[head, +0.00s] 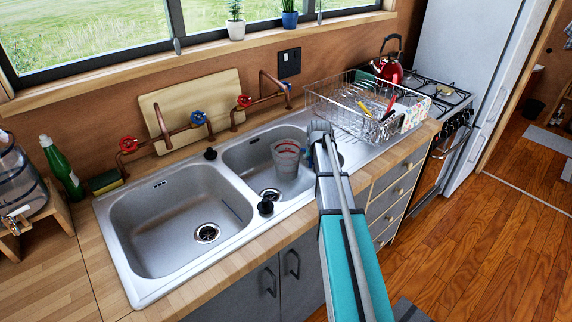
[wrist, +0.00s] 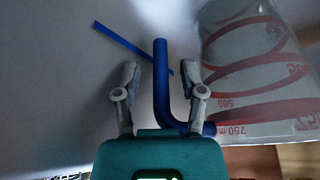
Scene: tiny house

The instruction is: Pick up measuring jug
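The measuring jug (head: 286,157) is clear with red markings and sits in the right sink basin (head: 237,155). In the wrist view the jug (wrist: 250,75) fills the right side, with red rings and numbers on its wall. Its blue handle (wrist: 160,75) lies between the two fingers of my gripper (wrist: 161,82). The fingers are apart, with gaps visible on both sides of the handle, so my gripper is open. In the head view my arm reaches to the jug's right side and hides my gripper's fingers and the handle.
A wire dish rack (head: 340,110) stands right of the sink. Copper taps (head: 170,133) with red and blue knobs are behind it. A cutting board (head: 190,105) leans on the wall. A green bottle (head: 62,168) stands left. The left basin (head: 165,225) is largely clear.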

